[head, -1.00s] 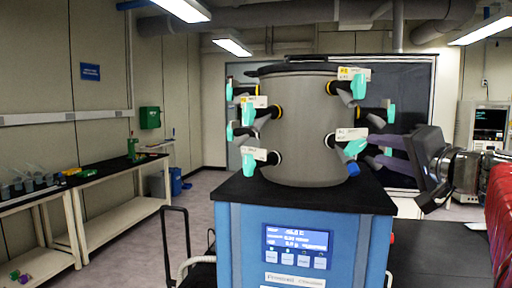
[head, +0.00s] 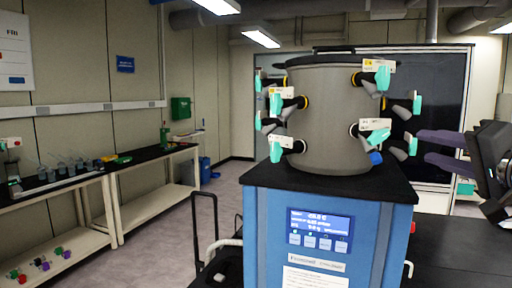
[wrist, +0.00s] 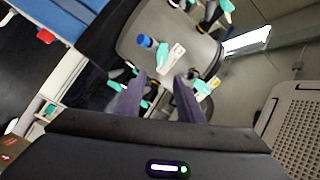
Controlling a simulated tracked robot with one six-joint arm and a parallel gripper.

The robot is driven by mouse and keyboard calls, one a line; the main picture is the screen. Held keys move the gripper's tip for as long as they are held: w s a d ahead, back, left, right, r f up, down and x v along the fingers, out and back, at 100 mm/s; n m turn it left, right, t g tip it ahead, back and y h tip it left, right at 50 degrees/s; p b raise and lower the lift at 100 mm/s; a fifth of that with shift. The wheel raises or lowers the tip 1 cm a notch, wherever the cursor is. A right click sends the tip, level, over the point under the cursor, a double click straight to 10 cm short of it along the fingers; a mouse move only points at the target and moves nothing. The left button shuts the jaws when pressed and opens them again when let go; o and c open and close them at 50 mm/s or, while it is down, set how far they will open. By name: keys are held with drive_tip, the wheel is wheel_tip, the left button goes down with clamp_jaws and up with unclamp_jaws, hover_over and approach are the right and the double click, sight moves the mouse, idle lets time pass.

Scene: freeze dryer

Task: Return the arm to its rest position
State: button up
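My gripper (head: 425,147) is at the right edge of the head view. Its two dark purple fingers point left toward the freeze dryer and are apart with nothing between them. The wrist view also shows the fingers (wrist: 158,92) spread, with part of the dryer behind them. The freeze dryer's grey steel drum (head: 325,115) carries several side ports with teal handles and white tags. The fingers are to the right of the ports; I cannot tell the exact gap. Most of my arm is out of view.
The drum stands on a blue cabinet (head: 315,235) with a black top and lit display. A black handrail (head: 202,225) is at its left. Benches (head: 150,155) with small vessels line the left wall. A dark counter (head: 460,250) lies at right. Open floor shows between the benches and cabinet.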

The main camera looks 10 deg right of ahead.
drive_tip(key=w+a+f+n+g+y, duration=0.2)
drive_tip(key=w+a+f+n+g, duration=0.2)
drive_tip(key=w+a+f+n, duration=0.45)
drive_tip(key=s+a+f+g+y, duration=0.15)
drive_tip(key=s+a+f, duration=0.3)
drive_tip(key=a, duration=0.45)
drive_tip(key=s+a+f+g, duration=0.35)
drive_tip(key=a+f, duration=0.25)
drive_tip(key=a, duration=0.2)
drive_tip(key=s+a+f+g+y, duration=0.15)
drive_tip(key=s+a+f, duration=0.3)
drive_tip(key=a, duration=0.45)
drive_tip(key=s+d+f+n+g+h, duration=0.1)
drive_tip(key=s+d+f+n+h, duration=0.1)
drive_tip(key=s+f, duration=0.2)
drive_tip(key=s+d+f+n+g+h, duration=0.1)
drive_tip(key=s+d+f+n+h, duration=0.1)
drive_tip(key=f, duration=0.8)
drive_tip(key=shift+s+d+f+h, duration=0.35)
drive_tip(key=shift+s+d, duration=0.2)
drive_tip(key=shift+s, duration=0.4)
